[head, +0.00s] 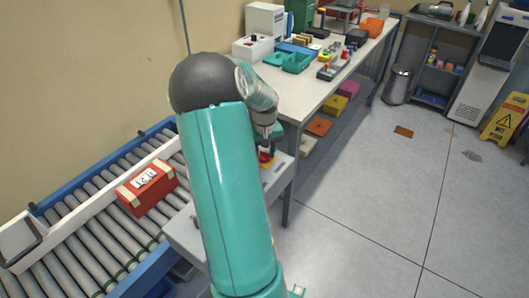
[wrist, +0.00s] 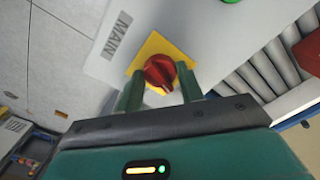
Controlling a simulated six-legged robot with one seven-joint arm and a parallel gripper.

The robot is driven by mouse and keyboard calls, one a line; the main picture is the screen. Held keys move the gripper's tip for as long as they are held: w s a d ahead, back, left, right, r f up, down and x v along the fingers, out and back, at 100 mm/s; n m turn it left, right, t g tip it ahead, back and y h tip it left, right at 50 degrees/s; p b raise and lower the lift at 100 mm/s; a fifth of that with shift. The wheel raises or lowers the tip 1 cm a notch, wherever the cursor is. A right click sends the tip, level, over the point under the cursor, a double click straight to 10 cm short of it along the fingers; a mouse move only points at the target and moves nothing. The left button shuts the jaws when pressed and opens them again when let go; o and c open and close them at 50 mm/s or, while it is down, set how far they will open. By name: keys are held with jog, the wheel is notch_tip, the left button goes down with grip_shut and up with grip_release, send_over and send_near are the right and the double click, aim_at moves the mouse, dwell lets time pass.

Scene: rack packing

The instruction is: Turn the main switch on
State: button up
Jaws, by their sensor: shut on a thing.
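The main switch (wrist: 159,72) is a red rotary knob on a yellow square plate, with the label MAIN (wrist: 117,36) beside it in the wrist view. My gripper (wrist: 160,88) has its two green fingers on either side of the knob and is shut on it. In the head view the yellow plate (head: 266,157) shows just under my gripper (head: 267,150), on a grey panel (head: 278,174). My arm hides part of the panel. The knob's exact angle is hard to read.
A roller conveyor (head: 95,225) with a red box (head: 147,187) runs at the left. A workbench (head: 317,87) with bins and parts stands behind my arm. A green button (wrist: 231,1) sits on the same panel. A yellow wet-floor sign (head: 505,118) stands far right; the floor between is mostly open.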

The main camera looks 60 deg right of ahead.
aim_at(264, 153)
jog(key=m, duration=1.1)
jog(key=shift+m, duration=1.6)
jog(key=o, duration=1)
jog(key=shift+r, duration=0.1)
notch_tip(264, 153, up, 14)
jog(key=shift+f, duration=0.15)
